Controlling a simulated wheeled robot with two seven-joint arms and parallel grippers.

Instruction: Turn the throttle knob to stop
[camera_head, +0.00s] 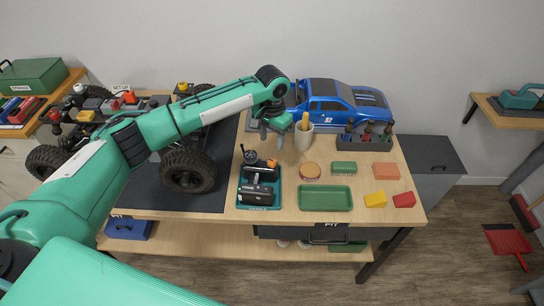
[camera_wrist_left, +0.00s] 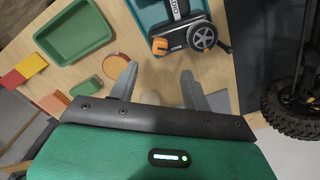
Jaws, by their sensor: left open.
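A black hand controller (camera_head: 258,173) lies in a teal tray (camera_head: 240,200) on the table. It has a round grey-rimmed wheel (camera_head: 250,157) and an orange part (camera_head: 271,163); both also show at the top of the left wrist view, the wheel (camera_wrist_left: 203,38) and the orange part (camera_wrist_left: 160,46). The crawler chassis carries a red cap (camera_head: 130,97) and a yellow cap (camera_head: 183,87). My left gripper (camera_head: 273,133) is open and empty above the table, behind the tray. Its fingers (camera_wrist_left: 157,90) point toward the controller side. My right gripper is out of view.
The crawler's large tire (camera_head: 188,170) stands left of the tray on a dark mat (camera_head: 140,190). A blue car body (camera_head: 345,100) and a cup (camera_head: 303,136) are at the back. A green tray (camera_head: 325,198) and several small blocks lie to the right.

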